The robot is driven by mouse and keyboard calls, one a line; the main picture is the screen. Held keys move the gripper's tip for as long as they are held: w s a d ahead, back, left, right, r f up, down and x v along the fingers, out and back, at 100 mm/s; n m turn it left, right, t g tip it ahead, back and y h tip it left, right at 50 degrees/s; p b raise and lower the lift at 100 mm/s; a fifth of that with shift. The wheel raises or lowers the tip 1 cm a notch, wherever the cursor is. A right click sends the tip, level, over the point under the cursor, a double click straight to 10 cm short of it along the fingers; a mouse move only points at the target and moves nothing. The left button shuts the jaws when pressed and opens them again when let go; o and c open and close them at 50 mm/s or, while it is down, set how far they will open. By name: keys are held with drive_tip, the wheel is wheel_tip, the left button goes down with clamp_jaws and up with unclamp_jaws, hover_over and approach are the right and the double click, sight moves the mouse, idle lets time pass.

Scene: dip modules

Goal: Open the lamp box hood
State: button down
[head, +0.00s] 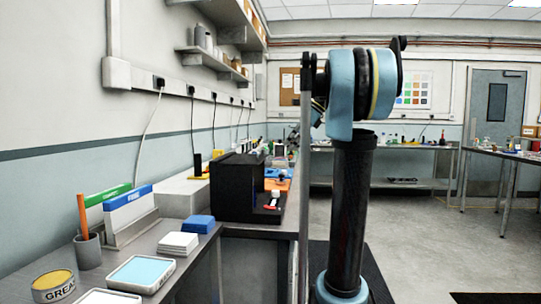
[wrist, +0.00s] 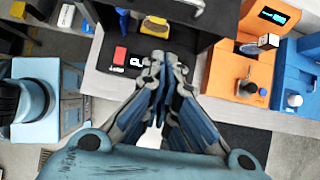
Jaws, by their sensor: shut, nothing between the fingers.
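A black box (head: 238,186), which looks like the lamp box, stands on the left bench in the head view. I cannot tell for sure which part is the hood. My gripper (wrist: 166,66) is shut and empty, its tips over the near part of the dark floor. In the head view my gripper is not clearly seen, hidden behind my arm.
A red block (wrist: 120,55) and a yellow item (wrist: 155,27) lie in the dark area. An orange module (wrist: 228,72) and a blue module (wrist: 300,75) stand at right. White tiles (head: 177,244) and a blue block (head: 198,224) sit on the near bench.

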sight(265, 158)
drive_tip(key=w+a+f, duration=0.2)
drive_tip(key=a+f, duration=0.2)
drive_tip(key=a, duration=0.4)
drive_tip(key=shift+w, duration=0.15)
idle(0.5)
drive_tip(key=shift+r, duration=0.1)
